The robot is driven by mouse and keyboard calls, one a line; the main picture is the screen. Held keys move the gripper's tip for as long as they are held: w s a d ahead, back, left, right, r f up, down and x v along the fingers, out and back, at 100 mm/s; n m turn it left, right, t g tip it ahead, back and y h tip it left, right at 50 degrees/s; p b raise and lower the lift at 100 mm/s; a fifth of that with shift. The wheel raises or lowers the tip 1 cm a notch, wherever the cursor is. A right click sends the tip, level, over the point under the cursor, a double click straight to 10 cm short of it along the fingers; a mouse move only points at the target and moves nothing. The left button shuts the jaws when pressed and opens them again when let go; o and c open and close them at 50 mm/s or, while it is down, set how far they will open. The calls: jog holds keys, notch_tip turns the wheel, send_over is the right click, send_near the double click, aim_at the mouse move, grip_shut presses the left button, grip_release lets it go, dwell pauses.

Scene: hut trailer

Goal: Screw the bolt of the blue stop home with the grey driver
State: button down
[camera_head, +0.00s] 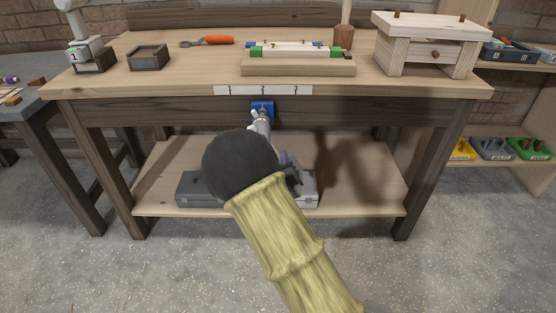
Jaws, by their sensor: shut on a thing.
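The blue stop (262,105) sits on the front rail of the workbench, just below the white numbered strip. The grey driver (263,124) reaches up and forward from my arm to the stop's lower front. Its tip appears to be at the stop, but I cannot tell whether it is seated on the bolt. The bolt itself is too small or hidden to make out. My gripper (262,134) is shut on the driver, mostly hidden behind the round black joint of my arm.
The workbench (205,78) carries a wooden fixture (298,68), an orange-handled tool (208,41), a small dark box (148,57) and a wooden stand with a drawer (425,45). A grey case (195,189) lies on the lower shelf (360,185) behind my arm.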

jog(key=shift+s+r, duration=0.15)
jog(key=shift+s, duration=1)
jog(key=s+d+b, duration=0.2)
jog(key=s+d, duration=0.2)
jog(key=d, duration=0.2)
jog(key=shift+s+d, duration=0.15)
jog(key=shift+d, duration=0.25)
